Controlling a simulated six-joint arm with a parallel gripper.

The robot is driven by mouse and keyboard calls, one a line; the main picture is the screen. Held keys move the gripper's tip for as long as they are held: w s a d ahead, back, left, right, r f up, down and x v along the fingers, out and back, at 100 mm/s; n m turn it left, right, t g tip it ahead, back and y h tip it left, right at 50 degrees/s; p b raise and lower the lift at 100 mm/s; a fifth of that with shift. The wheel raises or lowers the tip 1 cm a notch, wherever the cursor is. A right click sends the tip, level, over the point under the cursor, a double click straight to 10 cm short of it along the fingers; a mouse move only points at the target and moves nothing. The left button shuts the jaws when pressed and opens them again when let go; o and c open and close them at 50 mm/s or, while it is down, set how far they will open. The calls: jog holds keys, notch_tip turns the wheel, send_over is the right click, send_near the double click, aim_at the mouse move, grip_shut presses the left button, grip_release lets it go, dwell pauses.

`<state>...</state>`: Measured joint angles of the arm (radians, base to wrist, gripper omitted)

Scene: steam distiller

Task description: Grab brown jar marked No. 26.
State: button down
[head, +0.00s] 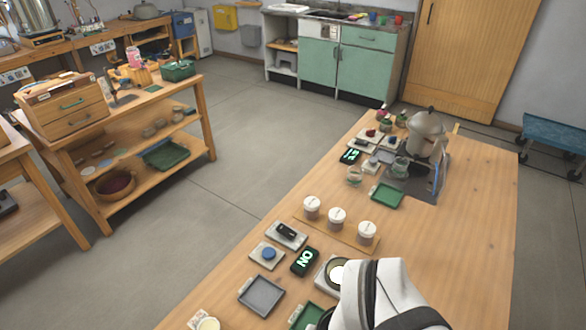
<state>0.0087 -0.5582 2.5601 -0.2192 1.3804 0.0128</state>
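Three small jars with white lids and dull brownish bodies stand upright in a row on a thin wooden board (343,232) in the middle of the near table: a left jar (311,208), a middle jar (336,219) and a right jar (367,233). Their markings are too small to read, so I cannot tell which is No. 26. A white arm link of mine with a dark band fills the bottom right, in front of the jars. My gripper's fingers do not show.
Near the jars are a black display with green characters (304,261), a blue-topped device (268,254), a grey tray (261,295) and a green tray (386,195). A metal distiller (426,135) stands at the far end. The table's right side is clear.

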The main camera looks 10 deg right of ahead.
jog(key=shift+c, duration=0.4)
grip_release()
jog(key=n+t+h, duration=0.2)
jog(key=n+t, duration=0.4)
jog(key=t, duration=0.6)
send_near(313, 205)
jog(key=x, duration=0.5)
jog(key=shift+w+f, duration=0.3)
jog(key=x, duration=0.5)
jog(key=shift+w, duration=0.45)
